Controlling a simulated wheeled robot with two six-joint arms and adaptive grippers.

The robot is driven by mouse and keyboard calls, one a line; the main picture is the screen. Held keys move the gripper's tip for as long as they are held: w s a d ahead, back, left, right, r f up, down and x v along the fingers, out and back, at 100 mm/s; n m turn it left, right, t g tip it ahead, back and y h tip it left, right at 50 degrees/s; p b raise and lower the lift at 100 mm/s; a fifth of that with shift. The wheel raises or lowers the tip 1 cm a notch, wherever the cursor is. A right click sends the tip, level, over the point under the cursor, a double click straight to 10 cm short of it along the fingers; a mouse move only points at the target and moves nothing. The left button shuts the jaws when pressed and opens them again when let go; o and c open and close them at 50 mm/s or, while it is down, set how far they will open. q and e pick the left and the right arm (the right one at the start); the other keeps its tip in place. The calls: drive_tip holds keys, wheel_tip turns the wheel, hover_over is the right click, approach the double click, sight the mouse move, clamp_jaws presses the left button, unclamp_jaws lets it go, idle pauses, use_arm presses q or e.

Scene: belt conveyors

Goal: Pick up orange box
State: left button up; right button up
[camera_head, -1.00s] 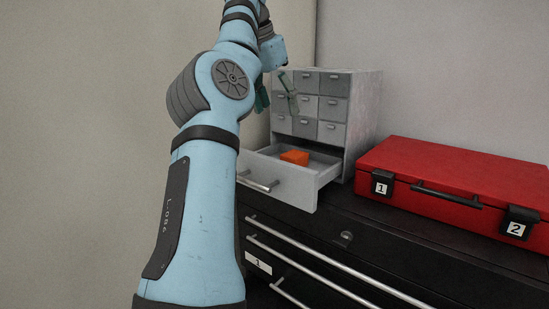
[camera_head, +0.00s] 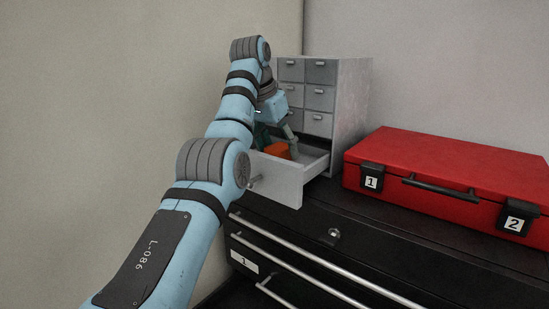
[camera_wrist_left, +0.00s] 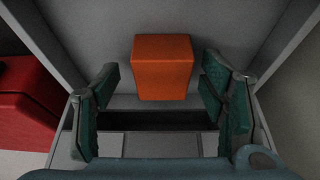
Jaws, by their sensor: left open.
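The orange box (camera_head: 278,150) lies in the open bottom drawer (camera_head: 279,182) of a small grey cabinet. In the left wrist view the orange box (camera_wrist_left: 163,67) sits near the middle, ahead of and between the two finger pads. My left gripper (camera_head: 276,140) is open, lowered into the drawer at the box, with green pads. It also shows in the left wrist view (camera_wrist_left: 162,100), with a gap on each side of the box. Part of the box is hidden by the gripper in the head view. My right gripper is not in view.
The grey drawer cabinet (camera_head: 350,115) stands on a black tool chest (camera_head: 350,235) with long handles. A red case (camera_head: 450,170) labelled 1 and 2 lies to the right; it also shows in the left wrist view (camera_wrist_left: 28,105). The drawer walls stand close around the gripper.

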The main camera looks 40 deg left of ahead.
use_arm(q)
drive_tip(key=shift+w+a+r, duration=0.1)
drive_tip(key=shift+s+r, duration=0.2)
drive_tip(key=shift+s, duration=0.3)
drive_tip(key=c, duration=1.2)
drive_tip(key=shift+w, duration=0.1)
clamp_jaws()
drive_tip(key=shift+r+p, duration=0.15)
drive_tip(key=shift+p, duration=0.2)
